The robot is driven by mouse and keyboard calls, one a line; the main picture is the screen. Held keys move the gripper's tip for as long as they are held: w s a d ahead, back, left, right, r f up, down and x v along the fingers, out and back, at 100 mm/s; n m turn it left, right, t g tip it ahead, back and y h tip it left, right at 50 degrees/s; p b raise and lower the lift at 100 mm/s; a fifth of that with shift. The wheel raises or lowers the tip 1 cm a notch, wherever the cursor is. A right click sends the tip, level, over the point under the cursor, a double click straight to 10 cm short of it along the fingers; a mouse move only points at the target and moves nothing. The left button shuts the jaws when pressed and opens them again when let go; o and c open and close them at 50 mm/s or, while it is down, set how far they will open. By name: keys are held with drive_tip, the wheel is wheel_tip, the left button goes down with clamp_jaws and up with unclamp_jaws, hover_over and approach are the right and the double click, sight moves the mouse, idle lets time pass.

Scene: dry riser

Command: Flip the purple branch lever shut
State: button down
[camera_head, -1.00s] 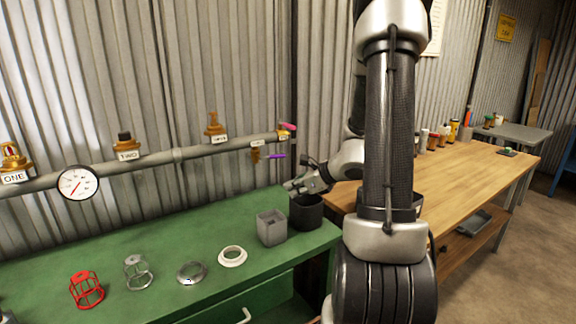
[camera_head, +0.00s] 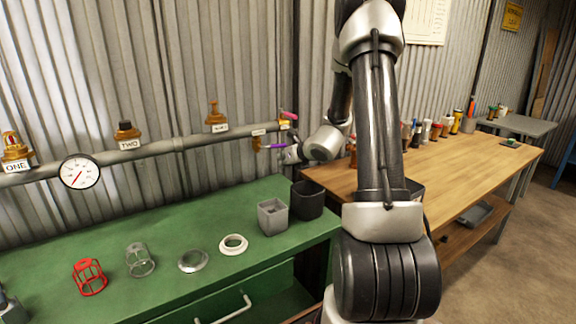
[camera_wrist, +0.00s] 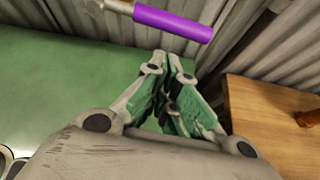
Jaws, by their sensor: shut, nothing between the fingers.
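The purple branch lever (camera_head: 277,146) sticks out to the right from the brass branch valve (camera_head: 257,144) under the right end of the grey pipe. In the wrist view its purple sleeve (camera_wrist: 172,23) lies across the top, on a metal stem. My gripper (camera_head: 287,150) is beside the lever's free end, at about its height. In the wrist view my gripper (camera_wrist: 172,58) is shut and empty, with its fingertips just below the purple sleeve in the picture. I cannot tell whether they touch it.
A pink lever (camera_head: 289,115) sits on the pipe end just above. The pipe (camera_head: 190,146) runs along the corrugated wall. Below, a grey bin (camera_head: 272,217) and a black bin (camera_head: 307,200) stand on the green bench (camera_head: 200,215). A wooden bench (camera_head: 440,165) stands to the right.

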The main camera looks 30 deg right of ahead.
sight(275, 146)
drive_tip(key=shift+w+r, duration=0.2)
drive_tip(key=shift+r, duration=0.65)
drive_tip(key=shift+w+d+r+n+h, duration=0.1)
drive_tip(key=shift+d+r+n+h, duration=0.05)
drive_tip(key=shift+r, duration=0.35)
drive_tip(key=shift+w+d+r+n+h, duration=0.1)
drive_tip(key=shift+r+n+h, duration=0.05)
drive_tip(key=shift+r, duration=0.3)
drive_tip(key=shift+d, duration=0.1)
